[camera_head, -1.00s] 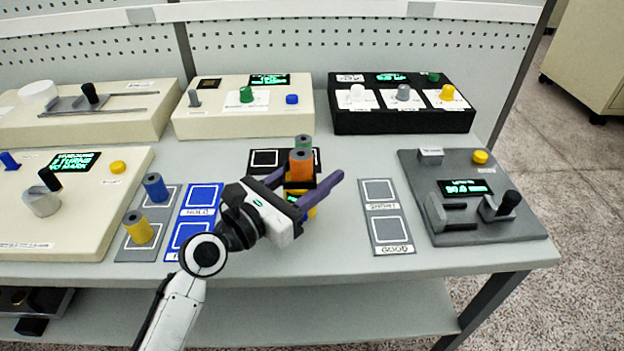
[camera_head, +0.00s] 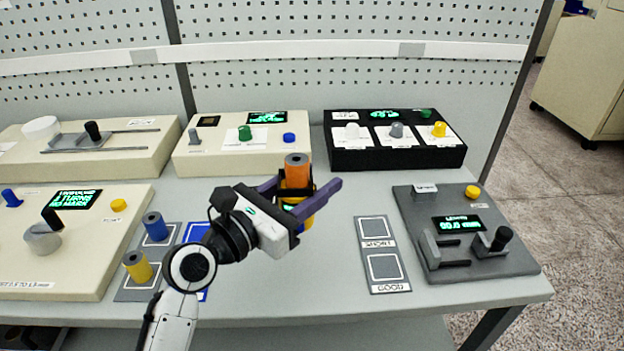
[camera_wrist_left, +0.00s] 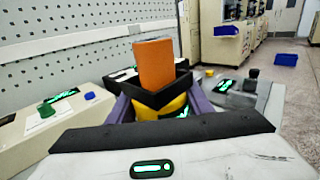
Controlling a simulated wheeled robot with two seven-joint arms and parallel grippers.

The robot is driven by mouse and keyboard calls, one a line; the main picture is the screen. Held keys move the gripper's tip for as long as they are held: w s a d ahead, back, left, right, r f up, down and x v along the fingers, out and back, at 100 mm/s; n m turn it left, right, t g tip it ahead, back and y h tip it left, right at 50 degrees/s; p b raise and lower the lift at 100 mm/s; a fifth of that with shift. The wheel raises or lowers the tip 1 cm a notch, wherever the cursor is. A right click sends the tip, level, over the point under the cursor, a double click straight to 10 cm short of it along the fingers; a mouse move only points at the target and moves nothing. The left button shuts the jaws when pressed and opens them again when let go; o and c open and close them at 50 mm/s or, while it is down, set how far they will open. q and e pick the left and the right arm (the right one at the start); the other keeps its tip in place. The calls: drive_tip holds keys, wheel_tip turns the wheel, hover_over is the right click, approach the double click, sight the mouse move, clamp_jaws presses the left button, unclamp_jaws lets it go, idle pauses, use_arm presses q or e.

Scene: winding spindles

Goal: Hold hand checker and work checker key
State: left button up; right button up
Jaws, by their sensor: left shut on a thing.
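My left gripper (camera_head: 312,192) has purple fingers shut around a hand-held yellow checker (camera_head: 306,220) with a small green display. A black cradle at the checker's top surrounds an upright orange cylinder (camera_head: 297,172). In the left wrist view the orange cylinder (camera_wrist_left: 154,63) stands in the black cradle, with the yellow checker body (camera_wrist_left: 172,106) below it between the purple fingers (camera_wrist_left: 200,104). The checker appears held above the table. Its key cannot be made out, and its lower part is mostly hidden by my gripper. My right gripper is not in view.
A grey two-square pad (camera_head: 380,268) and a grey gauge (camera_head: 462,268) stand right. Blue (camera_head: 155,227) and yellow (camera_head: 138,267) spindles stand left beside a partly hidden blue pad (camera_head: 196,234). A cream box (camera_head: 240,155) and a black box (camera_head: 396,157) stand behind.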

use_arm(q)
drive_tip(key=shift+f+b, duration=2.1)
drive_tip(key=shift+f, duration=1.85)
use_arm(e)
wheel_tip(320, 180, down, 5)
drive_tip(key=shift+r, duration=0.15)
use_arm(q)
drive_tip(key=shift+f+b, duration=0.35)
drive_tip(key=shift+f, duration=0.35)
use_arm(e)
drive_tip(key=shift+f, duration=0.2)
use_arm(q)
drive_tip(key=shift+f, duration=0.15)
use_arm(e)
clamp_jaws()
